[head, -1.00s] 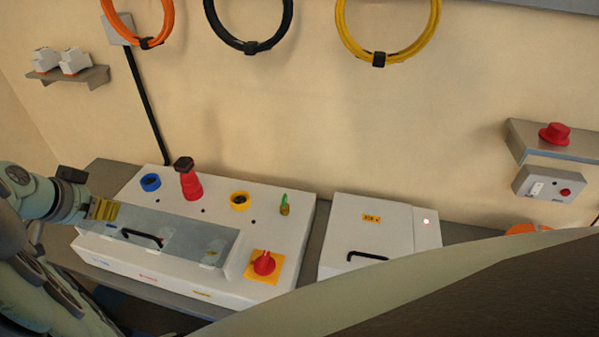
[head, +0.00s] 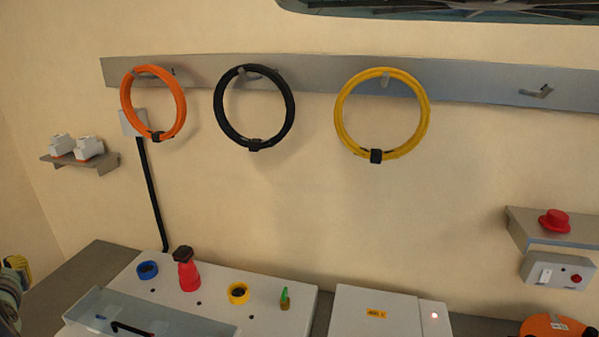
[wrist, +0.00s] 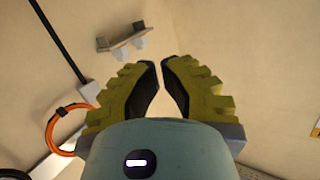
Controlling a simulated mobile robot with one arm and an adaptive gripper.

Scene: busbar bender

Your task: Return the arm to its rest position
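My gripper (wrist: 161,75) fills the lower middle of the wrist view, with two yellow ribbed fingers and dark inner pads. The fingertips are close together with a narrow gap between them, and nothing is held. In the head view only a bit of my gripper (head: 16,270) and wrist shows at the lower left edge, left of the white busbar bender (head: 215,300) and clear of it. The rest of my arm is out of the head view.
The bender has a clear cover with a black handle (head: 132,328). A white box (head: 375,312) stands to its right. Orange (head: 125,105), black (head: 219,105) and yellow (head: 341,105) cable coils hang on a wall rail. A shelf (head: 80,164) holds white parts at left.

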